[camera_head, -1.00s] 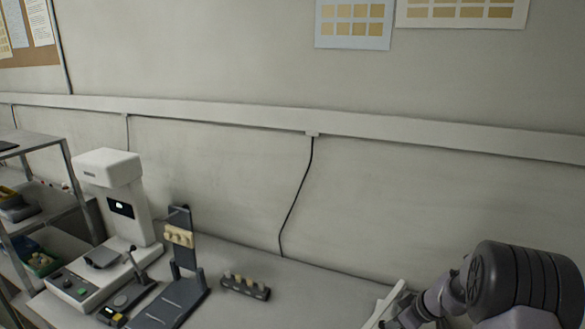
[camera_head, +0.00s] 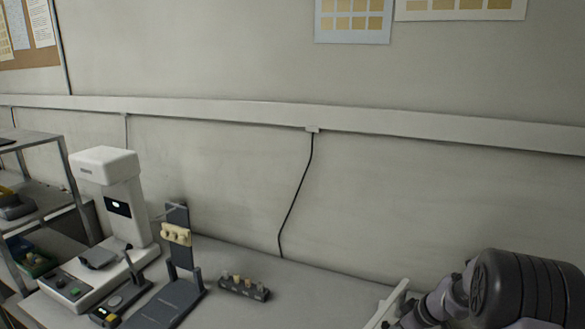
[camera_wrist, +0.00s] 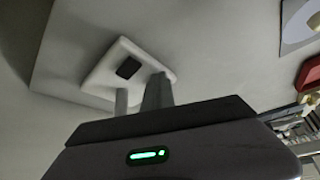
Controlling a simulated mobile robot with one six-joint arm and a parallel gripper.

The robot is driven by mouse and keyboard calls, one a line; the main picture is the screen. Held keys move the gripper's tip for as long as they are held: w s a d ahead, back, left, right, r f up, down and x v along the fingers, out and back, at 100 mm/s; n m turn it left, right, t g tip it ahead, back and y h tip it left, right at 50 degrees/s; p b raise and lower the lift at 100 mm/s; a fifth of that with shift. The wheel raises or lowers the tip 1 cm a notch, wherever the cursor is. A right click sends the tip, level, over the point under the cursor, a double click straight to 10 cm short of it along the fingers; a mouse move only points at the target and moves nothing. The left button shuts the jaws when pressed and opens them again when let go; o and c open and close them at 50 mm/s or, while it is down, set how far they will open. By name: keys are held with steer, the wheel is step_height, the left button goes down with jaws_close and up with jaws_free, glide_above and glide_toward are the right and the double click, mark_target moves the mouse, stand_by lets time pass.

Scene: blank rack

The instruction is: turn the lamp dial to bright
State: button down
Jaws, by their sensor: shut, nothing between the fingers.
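I cannot make out a dial marked as the lamp dial. I cannot tell whether the fingertips touch the plate. In the head view my fingers are out of sight at the lower right.
A dark upright stand (camera_head: 178,272) holding a beige piece and a dark rack (camera_head: 244,288) with several pegs are on the bench (camera_head: 300,295). A white tilted piece (camera_head: 390,306) is beside my arm. Metal shelving (camera_head: 65,165) is at left. A red object (camera_wrist: 309,73) shows in the wrist view.

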steer(key=shift+w+d+f+b, duration=0.1)
steer(key=shift+w+d+b, duration=0.4)
steer(key=shift+b, duration=1.8)
steer(key=shift+s+d, duration=0.1)
steer(key=shift+s+d+b, duration=0.25)
steer(key=shift+s+b, duration=0.05)
steer(key=shift+b, duration=0.1)
step_height(320, 180, up, 6)
steer(key=p, duration=0.3)
steer(key=shift+r, duration=0.2)
steer(key=shift+f, duration=0.1)
steer(key=shift+f, duration=0.1)
